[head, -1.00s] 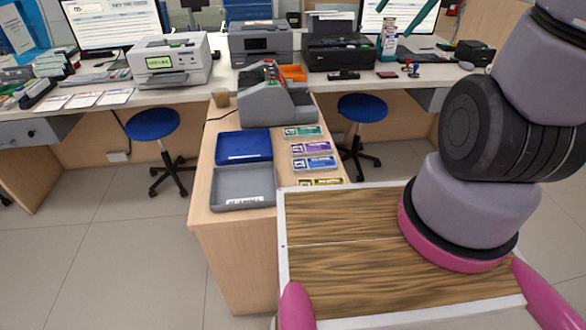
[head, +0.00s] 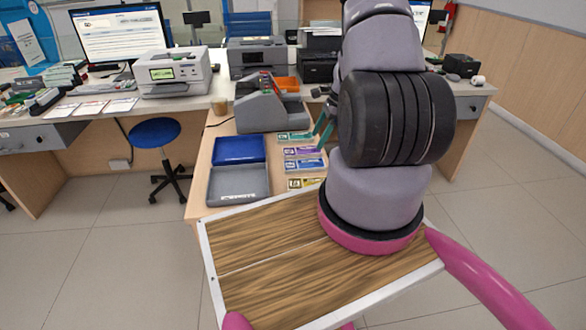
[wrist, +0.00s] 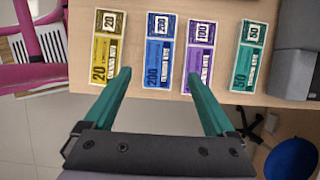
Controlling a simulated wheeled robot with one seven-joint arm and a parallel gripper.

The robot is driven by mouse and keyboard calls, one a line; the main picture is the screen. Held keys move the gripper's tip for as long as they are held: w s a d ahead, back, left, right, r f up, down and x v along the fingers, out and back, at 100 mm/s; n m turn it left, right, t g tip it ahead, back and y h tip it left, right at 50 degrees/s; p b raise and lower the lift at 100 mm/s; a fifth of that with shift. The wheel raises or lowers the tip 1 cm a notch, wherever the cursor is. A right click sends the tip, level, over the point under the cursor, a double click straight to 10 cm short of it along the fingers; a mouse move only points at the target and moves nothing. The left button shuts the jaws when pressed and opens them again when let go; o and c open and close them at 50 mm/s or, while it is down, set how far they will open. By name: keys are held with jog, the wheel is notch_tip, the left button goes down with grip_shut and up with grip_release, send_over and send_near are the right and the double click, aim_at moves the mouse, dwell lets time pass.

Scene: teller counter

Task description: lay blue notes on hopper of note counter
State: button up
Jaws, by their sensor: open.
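The blue notes (head: 305,165), a flat bundle marked 200, lie on the wooden counter in a row with other bundles. They show fully in the wrist view (wrist: 159,50). The grey note counter (head: 260,108) stands behind the row; its side shows at the right of the wrist view (wrist: 296,50). Its hopper is not clear to make out. My gripper (wrist: 158,75) is open and empty, its teal fingers apart on either side of the blue bundle's near end in the picture. The gap above the notes cannot be judged. My arm hides part of the head view.
A yellow bundle (wrist: 105,48) lies left of the blue one; purple (wrist: 199,46) and green (wrist: 248,56) bundles lie right. A blue tray (head: 238,149) and grey tray (head: 237,184) sit beside the row. A blue stool (head: 155,132) stands on the floor.

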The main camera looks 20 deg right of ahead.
send_near(305, 163)
jog(key=shift+x, duration=1.25)
jog(key=x, duration=0.5)
jog(key=shift+a+f, duration=0.1)
jog(key=shift+f, duration=0.2)
jog(key=c, duration=1.3)
jog(key=shift+r, duration=0.15)
